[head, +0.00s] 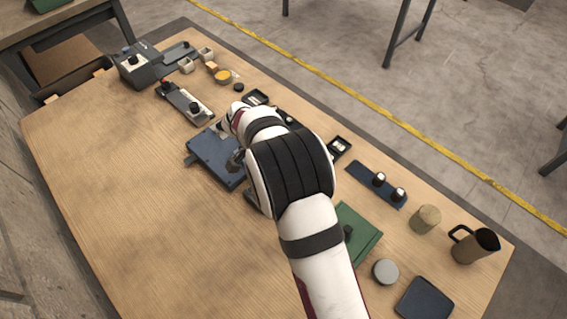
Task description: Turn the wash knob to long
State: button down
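Several panels with knobs lie on the wooden table, and no label is legible, so I cannot tell which one carries the wash knob. A narrow grey panel (181,100) has a black knob (195,107) and a red part at its far end. A green panel (363,236) has a black knob (348,232). A dark blue box (213,154) with a side tab lies beside my wrist. My gripper (238,158) is low at that box's right side, mostly hidden by my arm; its fingers are not clear.
A dark control box (140,66) with a knob stands at the far left corner. Small cups, a yellow round item (222,76) and black trays line the far edge. A pitcher (474,246), a cork-coloured cylinder (425,219) and a dark tray (424,300) stand right. The table's left front is clear.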

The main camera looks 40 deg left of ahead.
jog(key=shift+s, duration=0.1)
dwell(0.4)
jog(key=shift+c, duration=2.2)
grip_release()
jog(key=v, duration=1.5)
jog(key=shift+r, duration=0.4)
jog(key=shift+a, duration=0.1)
